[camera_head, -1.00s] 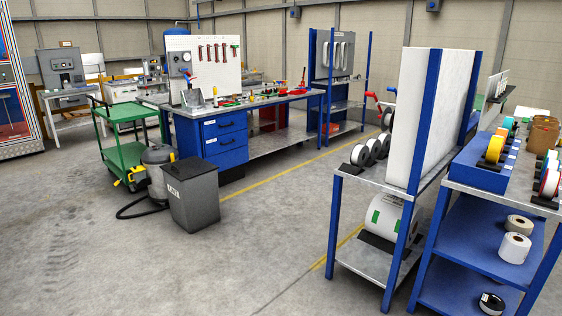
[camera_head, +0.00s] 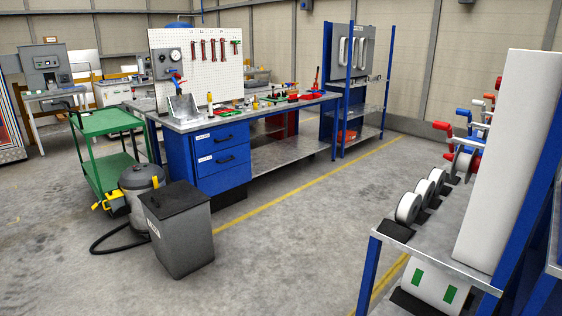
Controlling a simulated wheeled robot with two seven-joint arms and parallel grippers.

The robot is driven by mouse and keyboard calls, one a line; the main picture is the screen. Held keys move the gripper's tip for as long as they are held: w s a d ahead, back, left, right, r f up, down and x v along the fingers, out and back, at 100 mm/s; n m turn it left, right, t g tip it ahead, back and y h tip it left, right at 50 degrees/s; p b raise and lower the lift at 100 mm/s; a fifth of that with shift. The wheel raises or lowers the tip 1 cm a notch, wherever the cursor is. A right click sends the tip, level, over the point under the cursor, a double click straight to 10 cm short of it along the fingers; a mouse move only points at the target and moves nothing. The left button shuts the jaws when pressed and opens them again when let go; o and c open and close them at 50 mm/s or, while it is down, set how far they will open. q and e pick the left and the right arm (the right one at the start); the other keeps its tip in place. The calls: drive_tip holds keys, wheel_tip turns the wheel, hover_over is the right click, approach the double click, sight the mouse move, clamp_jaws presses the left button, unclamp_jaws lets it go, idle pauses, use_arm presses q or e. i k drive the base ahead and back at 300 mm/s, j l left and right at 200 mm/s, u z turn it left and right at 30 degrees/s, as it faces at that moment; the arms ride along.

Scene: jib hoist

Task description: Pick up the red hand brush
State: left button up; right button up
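No red hand brush can be made out for certain. A slim red upright item (camera_head: 316,80) stands near the right end of the workbench top (camera_head: 215,121), too small to tell what it is. Other small red items lie along the same bench top among tools. A red item (camera_head: 347,136) also sits on a lower shelf of the blue-posted rack behind the bench. Neither of my grippers is in view.
A grey bin (camera_head: 178,228), a grey vacuum (camera_head: 140,190) with a black hose and a green cart (camera_head: 106,122) stand left of the bench. A packing table (camera_head: 440,242) with tape rolls is at right. The floor between is clear.

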sight(293, 97)
drive_tip(key=i+u, duration=0.2)
drive_tip(key=i, duration=0.4)
drive_tip(key=i+u, duration=0.2)
drive_tip(key=i, duration=0.4)
drive_tip(key=i+l+u, duration=0.2)
drive_tip(key=i, duration=0.4)
drive_tip(key=i+j, duration=0.1)
drive_tip(key=i, duration=0.9)
drive_tip(key=i+l+z, duration=0.15)
drive_tip(key=i+z, duration=0.55)
drive_tip(key=z, duration=0.15)
drive_tip(key=i+z, duration=0.4)
drive_tip(key=i+l+z, duration=0.1)
drive_tip(key=i+z, duration=0.15)
drive_tip(key=i, duration=0.4)
drive_tip(key=i+z, duration=0.25)
drive_tip(key=i, duration=0.4)
drive_tip(key=i+u, duration=0.2)
drive_tip(key=i, duration=0.55)
drive_tip(key=i+l+u, duration=0.2)
drive_tip(key=i, duration=0.55)
drive_tip(key=i+u, duration=0.35)
drive_tip(key=i, duration=0.15)
drive_tip(key=i+l+u, duration=0.2)
drive_tip(key=i+u, duration=0.15)
drive_tip(key=i, duration=0.15)
drive_tip(key=i+l+u, duration=0.25)
drive_tip(key=i+u, duration=0.15)
drive_tip(key=i+l, duration=0.05)
drive_tip(key=i, duration=0.05)
